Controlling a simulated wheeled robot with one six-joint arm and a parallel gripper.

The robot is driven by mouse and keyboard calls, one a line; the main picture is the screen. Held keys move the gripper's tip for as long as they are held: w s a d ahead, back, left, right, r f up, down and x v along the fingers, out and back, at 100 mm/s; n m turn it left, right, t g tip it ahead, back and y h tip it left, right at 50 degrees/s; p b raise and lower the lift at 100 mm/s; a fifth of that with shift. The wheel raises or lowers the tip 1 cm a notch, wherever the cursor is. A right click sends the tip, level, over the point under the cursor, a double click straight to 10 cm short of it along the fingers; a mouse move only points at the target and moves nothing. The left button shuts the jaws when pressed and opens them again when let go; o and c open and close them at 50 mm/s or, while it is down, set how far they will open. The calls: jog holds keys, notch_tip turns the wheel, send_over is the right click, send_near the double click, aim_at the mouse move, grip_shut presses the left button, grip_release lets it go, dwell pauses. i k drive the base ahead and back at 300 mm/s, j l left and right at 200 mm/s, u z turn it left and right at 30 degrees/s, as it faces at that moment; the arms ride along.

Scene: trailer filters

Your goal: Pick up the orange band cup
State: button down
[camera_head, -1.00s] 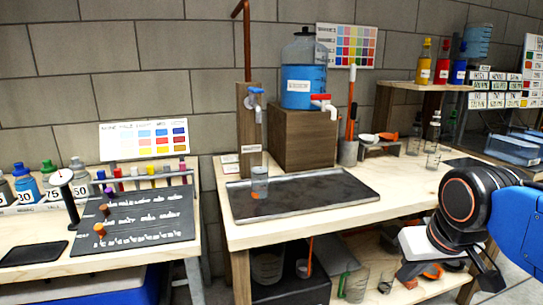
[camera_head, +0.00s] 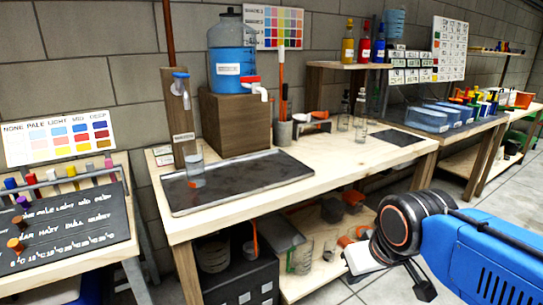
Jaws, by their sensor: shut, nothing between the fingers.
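A clear cup (camera_head: 195,170) with a small orange mark near its base stands on the dark tray (camera_head: 290,180), below the blue-handled tap. I cannot tell for sure whether the orange is a band around it. My gripper (camera_head: 423,285) is at the lower right, in front of the bench and well apart from this cup. It is shut and empty, with its fingertips small and partly hidden by the wrist.
A blue water tank (camera_head: 232,65) stands on a wooden block behind the tray. Clear vessels and orange items lie on the lower shelf (camera_head: 310,285). A side table (camera_head: 90,255) holds a dark board with vials. Clear floor shows at the right.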

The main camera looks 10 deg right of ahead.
aim_at(192, 154)
jog(key=z, duration=1)
jog(key=u, duration=1.55)
